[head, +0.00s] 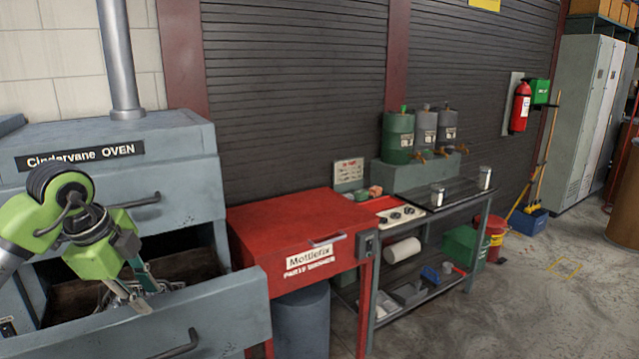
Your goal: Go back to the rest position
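My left gripper (146,298), on a green and black arm, points down into the open drawer (222,306) of the grey-blue Cindervane oven (185,185). Its fingers show side by side above the drawer's front part. I cannot make out whether they are apart or closed, or whether anything is between them. Greyish metallic shapes lie in the drawer around the fingers, too small to identify. My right gripper is out of view.
A red Mottlefix parts washer (290,228) stands right of the oven, with a grey bin (302,322) below. A bench (450,212) beyond holds metal cups, with drums behind.

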